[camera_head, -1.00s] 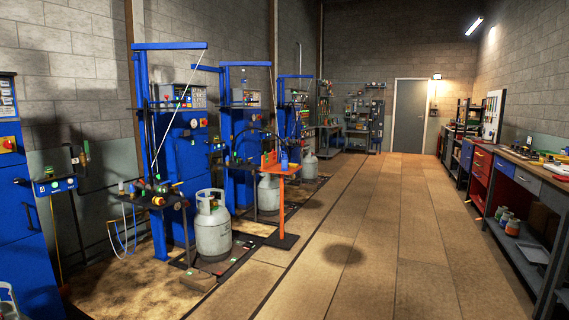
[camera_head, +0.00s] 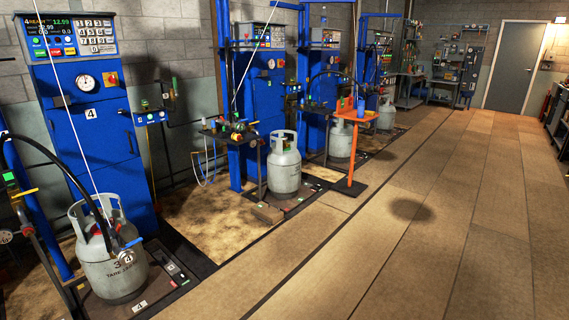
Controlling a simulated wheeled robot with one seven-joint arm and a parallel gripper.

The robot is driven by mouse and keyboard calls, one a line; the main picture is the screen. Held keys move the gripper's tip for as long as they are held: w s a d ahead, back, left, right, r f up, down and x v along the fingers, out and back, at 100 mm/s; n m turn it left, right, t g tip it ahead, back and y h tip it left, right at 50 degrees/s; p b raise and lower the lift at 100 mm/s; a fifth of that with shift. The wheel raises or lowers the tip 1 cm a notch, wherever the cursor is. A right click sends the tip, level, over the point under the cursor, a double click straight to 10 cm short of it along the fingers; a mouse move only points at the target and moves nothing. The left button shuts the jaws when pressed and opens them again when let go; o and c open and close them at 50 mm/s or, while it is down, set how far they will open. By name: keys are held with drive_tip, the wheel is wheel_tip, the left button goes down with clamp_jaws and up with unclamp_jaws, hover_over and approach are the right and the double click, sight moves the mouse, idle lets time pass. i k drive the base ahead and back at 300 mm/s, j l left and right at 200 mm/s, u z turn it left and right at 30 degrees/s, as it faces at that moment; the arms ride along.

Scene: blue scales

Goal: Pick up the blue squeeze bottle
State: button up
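A small blue object (camera_head: 361,108), which looks like the blue squeeze bottle, stands upright on the orange stand (camera_head: 353,150) right of the picture's middle. It is far off and small, so its details cannot be made out. An orange item stands beside it on the same stand top. My gripper is not in view.
Blue filling stations with scales line the left wall. Grey gas cylinders stand at them, one near on the left (camera_head: 112,262) and one in the middle (camera_head: 284,168). The plank floor (camera_head: 420,240) on the right is clear up to the grey door (camera_head: 514,67).

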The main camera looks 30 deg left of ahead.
sight(361, 108)
drive_tip(key=i+u, duration=0.1)
drive_tip(key=u, duration=0.25)
drive_tip(key=i, duration=5.5)
drive_tip(key=i+j, duration=0.2)
drive_tip(key=i, duration=0.25)
drive_tip(key=i+j, duration=0.15)
drive_tip(key=i, duration=0.3)
drive_tip(key=i+j, duration=0.1)
drive_tip(key=j, duration=0.15)
